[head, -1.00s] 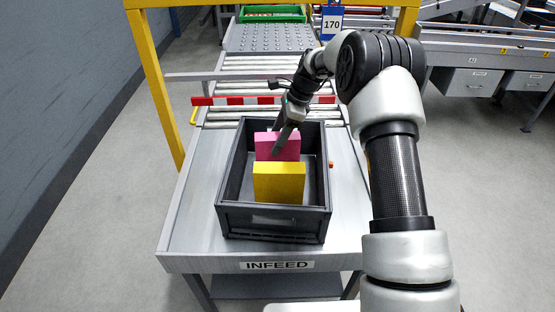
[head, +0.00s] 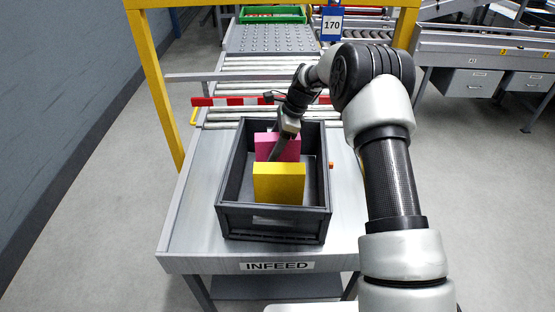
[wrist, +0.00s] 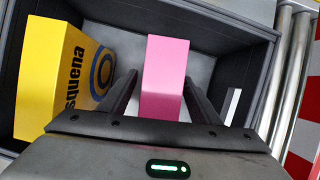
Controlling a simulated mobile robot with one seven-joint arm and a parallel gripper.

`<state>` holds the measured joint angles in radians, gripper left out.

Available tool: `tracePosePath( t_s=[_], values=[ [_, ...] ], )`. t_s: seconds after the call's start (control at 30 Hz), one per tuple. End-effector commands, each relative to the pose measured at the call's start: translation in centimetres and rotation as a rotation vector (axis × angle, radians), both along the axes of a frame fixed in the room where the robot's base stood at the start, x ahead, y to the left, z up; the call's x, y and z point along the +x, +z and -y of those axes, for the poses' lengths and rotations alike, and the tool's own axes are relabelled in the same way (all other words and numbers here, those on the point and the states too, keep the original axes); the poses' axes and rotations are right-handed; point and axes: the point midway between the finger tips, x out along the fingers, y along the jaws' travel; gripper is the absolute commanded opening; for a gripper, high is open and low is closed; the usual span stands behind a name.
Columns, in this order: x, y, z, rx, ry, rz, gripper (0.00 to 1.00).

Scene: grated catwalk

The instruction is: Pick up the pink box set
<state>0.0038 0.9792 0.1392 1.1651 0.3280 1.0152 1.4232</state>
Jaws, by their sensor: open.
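The pink box set (head: 289,148) stands upright in the dark grey crate (head: 272,222), behind the yellow box. In the wrist view the pink box set (wrist: 163,75) shows its narrow face between my two fingers. My gripper (head: 276,158) reaches down into the crate at the pink box set. In the wrist view my gripper (wrist: 160,88) is open, one finger on each side of the pink box set, with a visible gap on the left. Whether the right finger touches the box I cannot tell. The lower part of the box is hidden by the gripper body.
A yellow box (head: 279,184) stands in front of the pink one; it also shows in the wrist view (wrist: 62,75). The crate rests on the INFEED table (head: 190,225). Rollers and a red-white bar (head: 235,101) lie behind; a yellow post (head: 155,85) stands at left.

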Motion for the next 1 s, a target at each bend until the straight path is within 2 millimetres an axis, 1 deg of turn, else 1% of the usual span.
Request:
tracePosePath(
  t_s=[0.2,0.23,0.47,0.5,0.57,0.87,0.97,1.0],
  values=[
    [0.0,0.0,0.0,0.0,0.0,0.0,0.57],
    [0.0,0.0,0.0,0.0,0.0,0.0,0.55],
    [0.0,0.0,0.0,0.0,0.001,0.0,0.17],
    [0.0,0.0,0.0,0.0,0.001,0.0,0.1],
    [0.0,0.0,0.0,0.0,0.001,0.0,0.0],
    [0.0,0.1,0.0,0.0,0.0,0.002,0.0],
    [0.1,0.6,0.0,0.001,0.002,0.004,0.0],
    [0.1,1.2,-0.1,0.0,0.002,0.005,0.0]
  ],
)
